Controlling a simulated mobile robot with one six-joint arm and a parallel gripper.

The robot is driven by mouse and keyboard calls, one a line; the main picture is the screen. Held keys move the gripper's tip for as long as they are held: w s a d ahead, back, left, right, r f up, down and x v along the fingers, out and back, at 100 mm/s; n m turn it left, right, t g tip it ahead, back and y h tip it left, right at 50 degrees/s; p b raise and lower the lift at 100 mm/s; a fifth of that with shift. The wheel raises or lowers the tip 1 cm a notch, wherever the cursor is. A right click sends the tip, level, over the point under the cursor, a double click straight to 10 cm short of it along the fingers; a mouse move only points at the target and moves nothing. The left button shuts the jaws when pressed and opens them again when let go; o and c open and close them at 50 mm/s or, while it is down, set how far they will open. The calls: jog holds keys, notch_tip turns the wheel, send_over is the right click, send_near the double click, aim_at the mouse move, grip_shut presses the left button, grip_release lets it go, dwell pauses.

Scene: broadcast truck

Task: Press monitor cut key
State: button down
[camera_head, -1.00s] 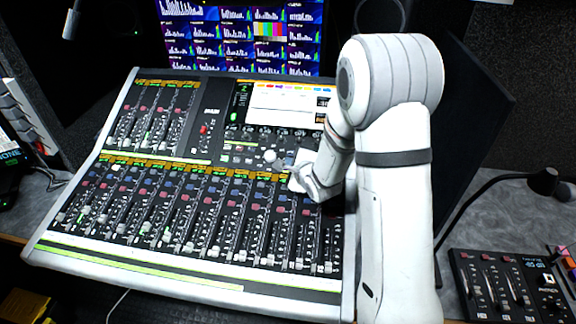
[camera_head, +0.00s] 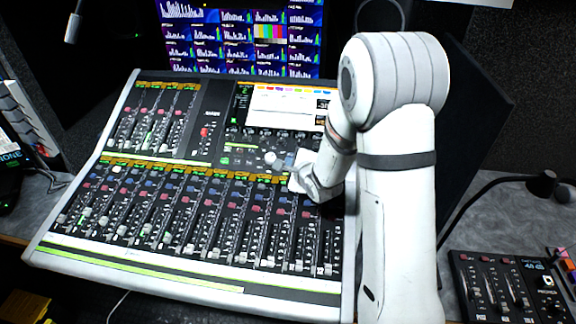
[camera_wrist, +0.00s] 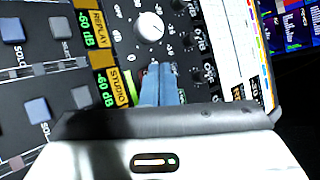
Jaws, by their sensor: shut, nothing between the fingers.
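The audio mixing console (camera_head: 140,255) fills the middle of the head view. My gripper (camera_head: 293,170) is low over its right-hand section, just right of a large light knob (camera_head: 270,158). In the wrist view my gripper (camera_wrist: 160,78) has its narrow blue-grey fingers together and empty, the tips just below the same knob (camera_wrist: 150,27). The tips overlap the panel beside a yellow STUDIO label (camera_wrist: 121,87). I cannot make out which key is the monitor cut key; the fingers hide part of that area. Contact with the panel cannot be told.
The console's screen (camera_head: 288,103) stands just behind my gripper, with a wall of monitors (camera_head: 240,38) beyond. Rows of faders and square keys lie in front and to the left. A smaller control panel (camera_head: 505,285) and a gooseneck lamp (camera_head: 541,183) are at the right.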

jog(key=r+p, duration=0.1)
jog(key=s+r+p, duration=0.1)
jog(key=r, duration=0.1)
jog(key=s+r+p, duration=0.1)
jog(key=r, duration=0.1)
jog(key=shift+s+a+r, duration=0.15)
jog(key=shift+a+r, duration=0.05)
jog(key=shift+r, duration=0.05)
dwell(0.4)
jog(key=s+d+r+n+g+h, duration=0.4)
jog(key=s+d+r+n, duration=0.3)
jog(key=s+d+n, duration=0.25)
jog(key=s+d+r+n+g, duration=0.1)
jog(key=s+n, duration=0.4)
jog(key=s, duration=0.5)
jog(key=s+d+r+n+g, duration=0.1)
jog(key=s+r+n+g, duration=0.3)
jog(key=s, duration=0.6)
jog(key=shift+d+n+h, duration=0.2)
jog(key=shift+n+h, duration=0.1)
jog(key=shift+n, duration=0.15)
dwell(0.5)
